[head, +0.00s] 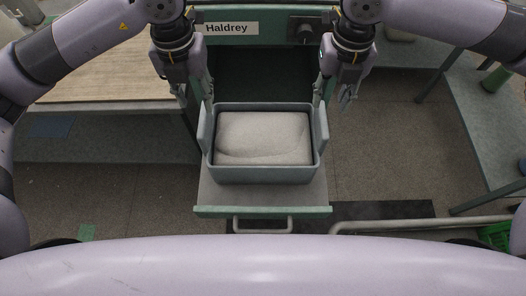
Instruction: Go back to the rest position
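A grey bin (265,174) sits on the pulled-out drawer (262,197) below the machine panel. A pale, lumpy block (262,136) fills most of the bin. My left gripper (196,94) is at the bin's back left corner, with its fingers spread apart. My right gripper (333,94) is at the back right corner, also with its fingers spread. The inner finger of each overlaps or comes close to the bin's edge in the picture; I cannot tell if they touch. Neither gripper visibly holds anything.
The green machine front with a "Haldrey" label (231,28) and a dark knob (304,29) is behind the bin. A wooden-topped table (110,80) stands at left and a grey table (487,125) at right. A metal rail (420,224) runs low at right. Floor shows between them.

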